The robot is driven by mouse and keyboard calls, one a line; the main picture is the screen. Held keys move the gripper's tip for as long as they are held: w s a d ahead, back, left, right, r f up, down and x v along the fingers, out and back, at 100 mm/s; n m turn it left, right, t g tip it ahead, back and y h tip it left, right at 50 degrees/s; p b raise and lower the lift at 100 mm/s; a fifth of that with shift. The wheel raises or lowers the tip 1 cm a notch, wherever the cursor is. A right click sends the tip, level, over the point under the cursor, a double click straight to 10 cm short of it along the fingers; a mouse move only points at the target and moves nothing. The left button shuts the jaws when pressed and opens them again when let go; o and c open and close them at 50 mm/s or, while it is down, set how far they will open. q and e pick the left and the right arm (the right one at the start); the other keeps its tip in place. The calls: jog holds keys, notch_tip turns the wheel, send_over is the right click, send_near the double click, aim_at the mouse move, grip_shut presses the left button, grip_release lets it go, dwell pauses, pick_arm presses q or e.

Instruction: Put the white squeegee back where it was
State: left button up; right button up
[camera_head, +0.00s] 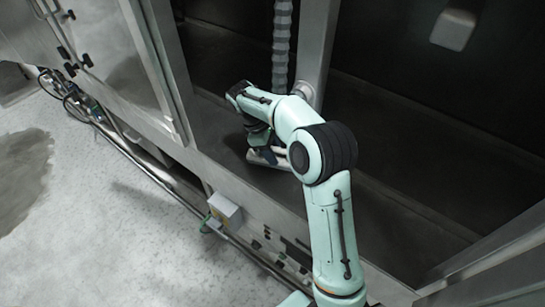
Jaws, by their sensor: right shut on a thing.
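My right arm reaches in from the bottom and bends over a dark recess. My right gripper (260,148) points down and is shut on the white squeegee. Only a short pale part of the squeegee (262,158) shows below the fingers; my arm and gripper hide the rest. It is close to the dark floor of the recess, and I cannot tell whether it touches it. My left gripper is not in view.
A grey ribbed hose (281,45) and a metal post (315,40) stand just behind my wrist. A metal frame edge (225,165) runs along the recess front. Below it are pipes and a grey box (224,210). The dark recess floor (400,185) to the right looks clear.

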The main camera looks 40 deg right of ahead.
jog(key=shift+a+f, duration=0.15)
jog(key=shift+f, duration=1.5)
jog(key=o, duration=1.1)
jog(key=v, duration=1.2)
